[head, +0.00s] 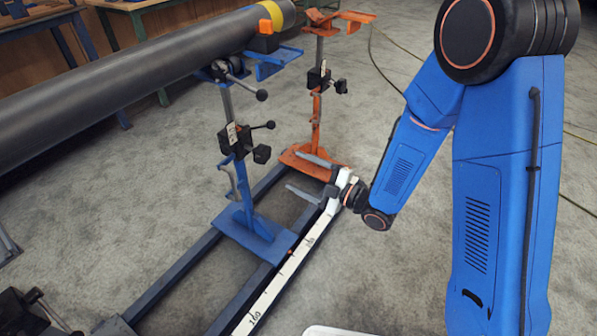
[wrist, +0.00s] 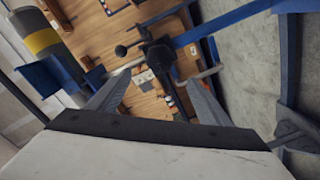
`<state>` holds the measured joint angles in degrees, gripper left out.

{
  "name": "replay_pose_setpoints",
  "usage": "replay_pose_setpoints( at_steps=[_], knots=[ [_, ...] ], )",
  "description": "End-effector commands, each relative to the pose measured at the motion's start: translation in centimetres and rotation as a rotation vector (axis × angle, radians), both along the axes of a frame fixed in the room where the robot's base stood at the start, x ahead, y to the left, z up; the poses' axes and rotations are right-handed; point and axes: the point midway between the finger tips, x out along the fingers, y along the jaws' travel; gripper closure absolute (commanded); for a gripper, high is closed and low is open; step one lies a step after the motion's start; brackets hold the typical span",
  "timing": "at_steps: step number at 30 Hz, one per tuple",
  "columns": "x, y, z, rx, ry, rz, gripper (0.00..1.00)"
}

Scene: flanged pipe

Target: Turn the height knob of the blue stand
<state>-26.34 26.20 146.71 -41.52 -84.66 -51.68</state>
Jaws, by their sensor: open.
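The blue stand (head: 242,195) stands upright on the floor rails under the dark pipe. A black clamp (head: 233,138) sits midway up its post, with a ball-ended lever and a dark height knob (head: 262,154) on its right side. In the wrist view the stand's blue post (wrist: 222,24) runs to the upper right, and the dark knob (wrist: 159,56) shows ahead of the fingers, near the middle of the gap. My gripper (head: 293,171) is open and empty, right of the stand and a little below the knob. I see no contact with the knob.
An orange stand (head: 316,110) stands behind the blue one. The pipe (head: 130,75) with its yellow band crosses the upper left. A white marked rail (head: 290,268) runs along the floor below my gripper. A cable lies on the grey floor at right.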

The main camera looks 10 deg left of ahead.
Motion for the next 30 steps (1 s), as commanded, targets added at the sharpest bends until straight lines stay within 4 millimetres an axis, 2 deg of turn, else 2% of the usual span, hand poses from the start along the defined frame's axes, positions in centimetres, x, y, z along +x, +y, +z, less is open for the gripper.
replay_pose_setpoints(
  at_steps=[5, 15, 21, 26, 30],
  knots=[
    [0.1, 0.1, 0.0, 0.028, 0.068, 0.0, 0.28],
    [0.4, 0.3, -0.2, 0.238, 0.579, -0.002, 0.28],
    [0.5, 0.4, -0.3, 0.331, 0.802, -0.002, 0.28],
    [0.6, 0.5, -0.3, 0.359, 0.869, -0.002, 0.28],
    [1.0, 1.5, -0.3, 0.359, 0.873, -0.002, 0.28]
  ],
)
